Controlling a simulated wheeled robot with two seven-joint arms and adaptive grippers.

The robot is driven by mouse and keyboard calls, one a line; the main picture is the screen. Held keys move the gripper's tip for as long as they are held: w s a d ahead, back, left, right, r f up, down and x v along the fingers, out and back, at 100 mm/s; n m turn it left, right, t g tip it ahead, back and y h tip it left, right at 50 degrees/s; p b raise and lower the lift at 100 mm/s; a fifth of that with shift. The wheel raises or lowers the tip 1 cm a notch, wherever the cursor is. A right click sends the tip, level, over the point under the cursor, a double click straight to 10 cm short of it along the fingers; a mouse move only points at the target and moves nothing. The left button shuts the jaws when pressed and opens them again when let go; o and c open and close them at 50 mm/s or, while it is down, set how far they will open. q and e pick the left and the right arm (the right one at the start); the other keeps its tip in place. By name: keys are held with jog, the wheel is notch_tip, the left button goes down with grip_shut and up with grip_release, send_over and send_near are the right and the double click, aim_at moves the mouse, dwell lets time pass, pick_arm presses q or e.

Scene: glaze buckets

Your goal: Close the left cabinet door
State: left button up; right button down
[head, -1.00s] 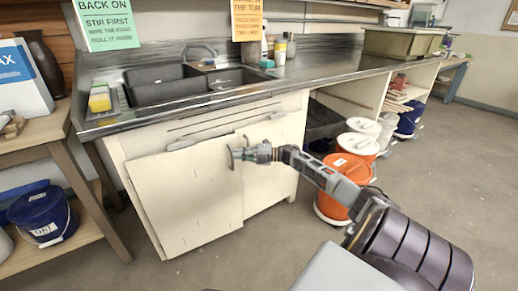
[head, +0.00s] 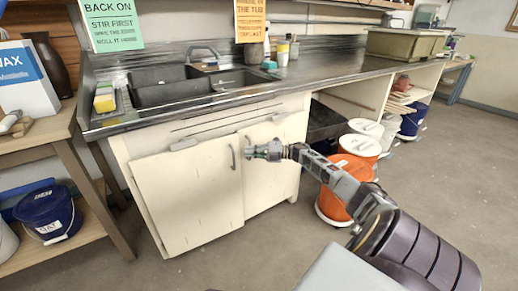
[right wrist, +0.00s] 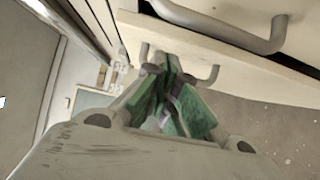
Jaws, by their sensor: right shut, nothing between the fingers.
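The left cabinet door (head: 188,200) is a cream panel under the sink. It looks slightly proud of the cabinet frame along its top and left side; the exact gap is hard to judge. Its grey bar handle (head: 233,157) is near its right edge. My right gripper (head: 250,152) is shut and empty, just right of that handle, in front of the right cabinet door (head: 275,170). In the right wrist view, the shut fingers (right wrist: 172,68) are close to a pale panel edge and bar handles; contact cannot be told. My left gripper is out of view.
The counter with the black sink (head: 170,85) is above the doors. Orange buckets (head: 340,182) stand right of the cabinet. A wooden shelf with a blue bucket (head: 45,212) is at the left. The floor in front is clear.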

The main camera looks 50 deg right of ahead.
jog(key=d, duration=0.5)
jog(key=shift+s, duration=0.2)
dwell(0.5)
